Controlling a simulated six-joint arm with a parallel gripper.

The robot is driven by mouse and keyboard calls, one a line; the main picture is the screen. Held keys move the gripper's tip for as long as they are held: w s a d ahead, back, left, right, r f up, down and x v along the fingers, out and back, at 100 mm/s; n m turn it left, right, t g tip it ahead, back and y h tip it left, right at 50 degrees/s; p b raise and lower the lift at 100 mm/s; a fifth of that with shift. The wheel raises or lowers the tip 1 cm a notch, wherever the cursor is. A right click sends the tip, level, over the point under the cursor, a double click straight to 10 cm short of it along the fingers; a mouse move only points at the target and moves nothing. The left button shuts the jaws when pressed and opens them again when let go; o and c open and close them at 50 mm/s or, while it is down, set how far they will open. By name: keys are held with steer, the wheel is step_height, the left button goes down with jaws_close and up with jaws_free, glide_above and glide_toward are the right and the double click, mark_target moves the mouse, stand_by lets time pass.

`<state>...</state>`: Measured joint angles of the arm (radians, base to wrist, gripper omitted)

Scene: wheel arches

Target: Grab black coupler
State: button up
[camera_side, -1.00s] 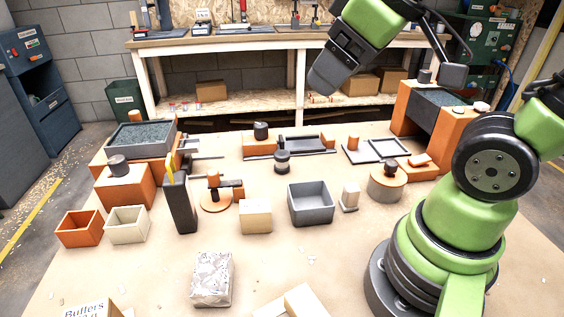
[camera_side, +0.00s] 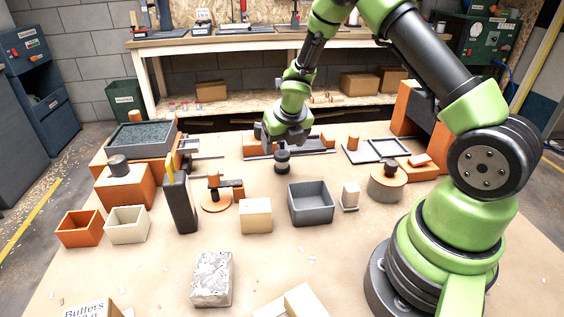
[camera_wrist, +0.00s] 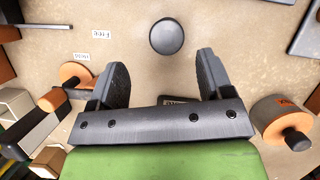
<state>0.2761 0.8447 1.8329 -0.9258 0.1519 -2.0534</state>
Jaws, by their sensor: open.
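The black coupler, a short dark round piece with a lighter band, stands upright on the table in the side view (camera_side: 282,163). From above, it shows as a dark disc in the wrist view (camera_wrist: 167,37). My gripper (camera_side: 286,140) hangs just above and behind it in the side view. In the wrist view my gripper (camera_wrist: 160,75) is open, its two fingers apart with bare table between them. The coupler lies beyond the fingertips, roughly centred between them and not held.
A grey open box (camera_side: 311,204) and a beige block (camera_side: 256,216) stand in front of the coupler. An orange-and-grey fixture (camera_side: 312,145) lies behind it. An orange disc part (camera_side: 215,200) is to the left, a round orange-topped part (camera_side: 387,182) to the right.

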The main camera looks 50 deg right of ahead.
mark_target(282, 154)
steer(key=x, duration=0.7)
steer(key=shift+s+d, duration=0.3)
steer(key=shift+d, duration=0.05)
steer(key=shift+w+d+f, duration=0.1)
steer(key=shift+w+f, duration=0.1)
steer(key=shift+f, duration=0.4)
steer(key=c, duration=1)
steer(key=shift+r, duration=0.25)
